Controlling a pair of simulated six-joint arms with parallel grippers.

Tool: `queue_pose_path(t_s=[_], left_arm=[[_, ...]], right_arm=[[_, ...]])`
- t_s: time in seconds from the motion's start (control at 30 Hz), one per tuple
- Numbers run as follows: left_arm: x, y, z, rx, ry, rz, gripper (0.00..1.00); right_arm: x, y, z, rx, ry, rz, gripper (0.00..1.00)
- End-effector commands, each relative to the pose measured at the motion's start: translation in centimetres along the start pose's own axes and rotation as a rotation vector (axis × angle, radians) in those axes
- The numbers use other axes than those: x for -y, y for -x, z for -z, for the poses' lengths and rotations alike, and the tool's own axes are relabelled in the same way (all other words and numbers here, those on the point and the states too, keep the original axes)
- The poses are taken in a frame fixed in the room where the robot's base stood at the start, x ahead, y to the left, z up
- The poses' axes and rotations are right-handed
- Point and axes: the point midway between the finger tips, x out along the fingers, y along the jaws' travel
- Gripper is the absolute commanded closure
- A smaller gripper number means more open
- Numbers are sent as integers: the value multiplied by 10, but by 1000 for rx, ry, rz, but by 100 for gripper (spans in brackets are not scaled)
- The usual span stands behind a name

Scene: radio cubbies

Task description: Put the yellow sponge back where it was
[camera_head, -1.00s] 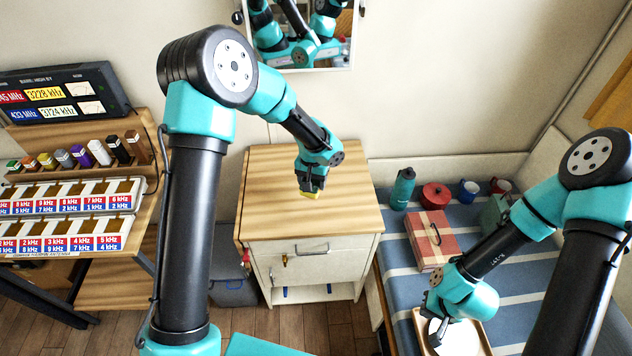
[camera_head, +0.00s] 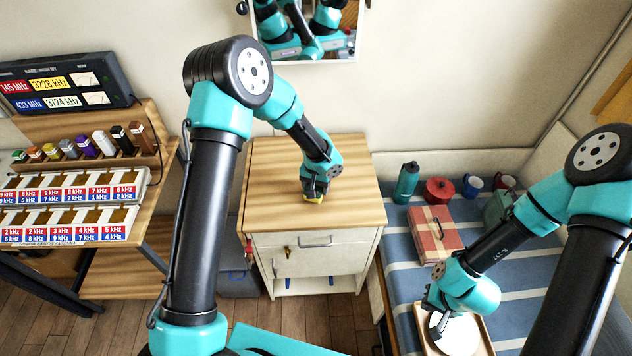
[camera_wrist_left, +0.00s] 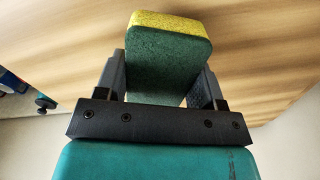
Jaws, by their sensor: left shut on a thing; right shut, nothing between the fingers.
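The yellow sponge (camera_head: 313,197) is at my left gripper (camera_head: 314,192), over the wooden top of the white cabinet (camera_head: 355,205). In the left wrist view the sponge (camera_wrist_left: 168,55) has a yellow layer and a thicker dark green layer, and it sits between both fingers of the left gripper (camera_wrist_left: 165,85). The gripper is shut on it. I cannot tell for sure whether the sponge touches the wood. My right gripper (camera_head: 433,315) is shut and empty, above a tray (camera_head: 482,325) with a white plate (camera_head: 462,335) on the blue striped bed.
A shelf with coloured blocks (camera_head: 83,147) and labelled cubbies (camera_head: 70,190) stands at the left under a radio (camera_head: 65,87). A green bottle (camera_head: 406,183), red pot (camera_head: 439,190), mugs (camera_head: 472,186) and red case (camera_head: 434,235) stand on the bed. The cabinet top around the sponge is clear.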

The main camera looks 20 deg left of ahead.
Motion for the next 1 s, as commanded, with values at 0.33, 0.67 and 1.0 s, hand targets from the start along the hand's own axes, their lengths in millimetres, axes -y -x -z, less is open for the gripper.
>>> queue_pose_path(t_s=[0.33,0.67,1.0], left_arm=[[0,-5,0,0,-1,0,56],[0,-7,0,1,-1,0,56],[0,-12,0,1,0,0,56]], right_arm=[[0,0,0,0,0,0,100],[0,0,0,0,0,0,100],[0,0,0,0,0,0,100]])
